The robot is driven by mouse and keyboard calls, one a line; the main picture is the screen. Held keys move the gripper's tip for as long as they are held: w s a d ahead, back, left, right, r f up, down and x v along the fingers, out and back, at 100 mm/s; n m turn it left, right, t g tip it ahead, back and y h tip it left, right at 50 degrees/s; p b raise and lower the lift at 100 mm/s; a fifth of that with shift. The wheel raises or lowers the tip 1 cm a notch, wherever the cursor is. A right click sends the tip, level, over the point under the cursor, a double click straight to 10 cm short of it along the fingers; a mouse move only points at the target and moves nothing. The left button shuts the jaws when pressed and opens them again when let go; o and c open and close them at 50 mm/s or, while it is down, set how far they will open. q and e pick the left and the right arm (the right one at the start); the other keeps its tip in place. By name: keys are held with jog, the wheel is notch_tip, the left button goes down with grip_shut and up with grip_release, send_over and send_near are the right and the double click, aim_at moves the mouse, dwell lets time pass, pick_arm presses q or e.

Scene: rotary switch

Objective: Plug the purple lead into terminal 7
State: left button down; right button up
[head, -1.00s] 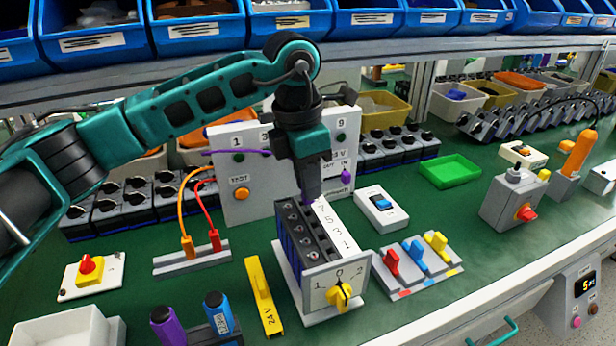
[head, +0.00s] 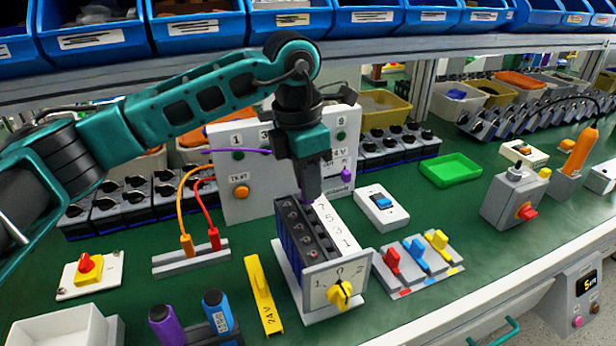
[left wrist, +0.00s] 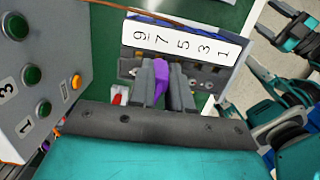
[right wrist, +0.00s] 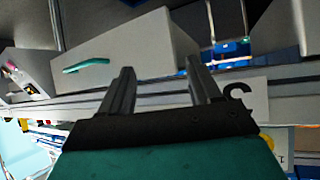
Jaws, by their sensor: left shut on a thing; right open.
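My left gripper (head: 312,194) is shut on the purple plug of the lead, at the far end of the terminal block (head: 307,245). In the left wrist view the purple plug (left wrist: 162,76) is between the fingers, pointing at the block beside the white strip (left wrist: 180,42) numbered 9, 7, 5, 3, 1. It is near the 7. The fingers hide its tip, so I cannot tell whether it is in the hole. The purple cable (head: 235,151) runs left across the test box. My right gripper (right wrist: 165,92) is open and empty in the right wrist view.
The test box (head: 240,188) stands behind the block, with another purple plug (head: 346,174) on its right side. A yellow rotary knob (head: 340,293) is on the block's front. A blue rocker switch (head: 381,204) and coloured levers (head: 416,258) stand to the right.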

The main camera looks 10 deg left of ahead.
pick_arm(q)
jog(key=shift+f+b, duration=0.7)
jog(key=shift+f, duration=0.45)
pick_arm(e)
jog(key=shift+f, duration=0.85)
pick_arm(q)
jog(key=c, duration=1)
grip_release()
jog(key=shift+r, duration=0.1)
notch_tip(320, 180, up, 2)
jog(key=shift+a+r, duration=0.1)
jog(key=r, duration=0.3)
jog(key=r+p, duration=0.1)
jog(key=r, duration=0.3)
jog(key=s+a+r, duration=0.1)
jog(key=r, duration=0.2)
jog(key=shift+r, duration=0.3)
pick_arm(e)
jog(key=shift+s+r, duration=0.15)
jog(key=shift+r, duration=0.5)
jog(key=shift+s, duration=0.1)
